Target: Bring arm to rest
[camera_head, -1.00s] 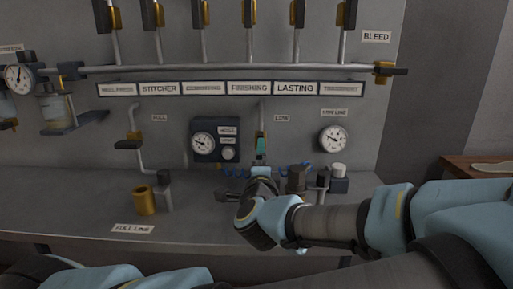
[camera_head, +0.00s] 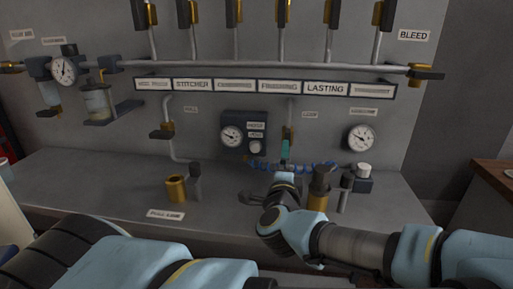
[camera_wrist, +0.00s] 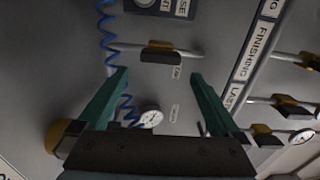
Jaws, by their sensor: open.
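My gripper (camera_head: 286,150) is at the wall panel, above the rear of the bench, close to a small valve with a brass fitting. In the head view its teal fingers overlap and the wrist hides part of it. In the wrist view my gripper (camera_wrist: 158,78) has its two teal fingers spread apart with nothing held between them. A dark valve lever (camera_wrist: 160,56) on a pipe shows beyond the gap. I cannot tell how near the fingers are to it. My arm reaches in from the lower right.
A blue coiled hose (camera_wrist: 108,45) hangs beside one finger. A brass cup-like part (camera_head: 176,188) and a dark-topped brass fitting (camera_head: 318,199) stand on the grey bench (camera_head: 110,190). Gauges and a row of valves line the panel. A wooden table (camera_head: 493,172) is at right.

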